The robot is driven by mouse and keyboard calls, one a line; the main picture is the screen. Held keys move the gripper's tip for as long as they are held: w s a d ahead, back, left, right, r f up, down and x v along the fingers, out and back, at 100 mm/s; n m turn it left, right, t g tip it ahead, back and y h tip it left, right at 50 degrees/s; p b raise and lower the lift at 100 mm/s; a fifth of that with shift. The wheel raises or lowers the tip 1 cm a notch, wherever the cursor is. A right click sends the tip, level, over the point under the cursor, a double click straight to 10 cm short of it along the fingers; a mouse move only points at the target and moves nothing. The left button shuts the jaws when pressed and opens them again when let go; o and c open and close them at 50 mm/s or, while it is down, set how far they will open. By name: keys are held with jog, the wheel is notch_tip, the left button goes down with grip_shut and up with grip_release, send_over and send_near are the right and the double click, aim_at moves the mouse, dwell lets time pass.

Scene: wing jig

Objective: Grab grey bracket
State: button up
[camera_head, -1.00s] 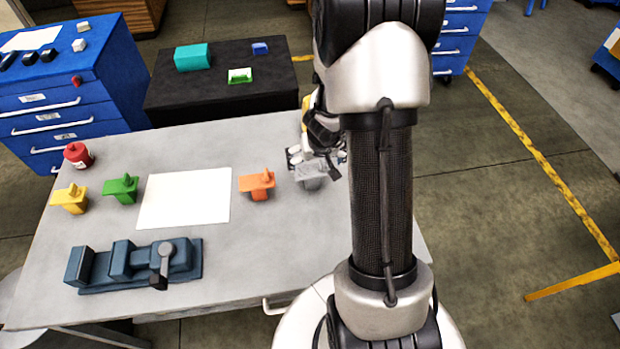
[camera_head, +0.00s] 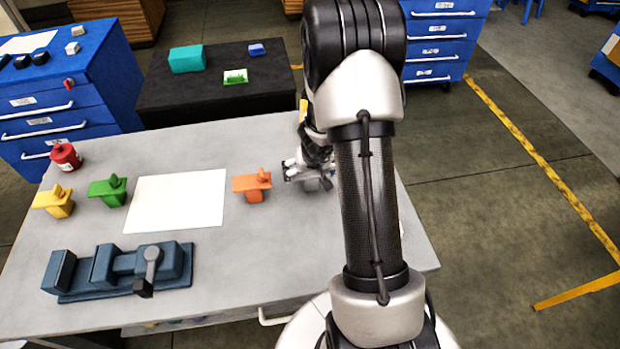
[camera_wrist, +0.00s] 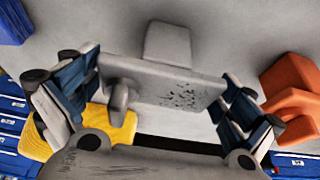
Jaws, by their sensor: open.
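The grey bracket (camera_head: 318,183) is on the table to the right of the orange bracket (camera_head: 253,186), partly hidden by my gripper and arm in the head view. In the wrist view the grey bracket (camera_wrist: 175,84) lies between the two fingers, with its plate spanning most of the gap and its block beyond. My gripper (camera_wrist: 160,92) is open around it, one finger on each side. In the head view my gripper (camera_head: 306,170) is at the bracket. I cannot tell whether the fingers touch it.
The orange bracket stands close to the left. Green (camera_head: 108,192) and yellow (camera_head: 55,202) brackets, a white sheet (camera_head: 178,200), a red container (camera_head: 66,157) and a blue-grey vise (camera_head: 118,271) are farther left on the grey table (camera_head: 240,250). A black table (camera_head: 215,98) stands behind.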

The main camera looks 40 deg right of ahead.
jog(key=shift+c, duration=0.6)
jog(key=c, duration=0.9)
jog(key=shift+r, duration=0.2)
notch_tip(320, 180, up, 20)
jog(key=p, duration=1.9)
jog(key=shift+f+p, duration=0.1)
jog(key=shift+p, duration=0.3)
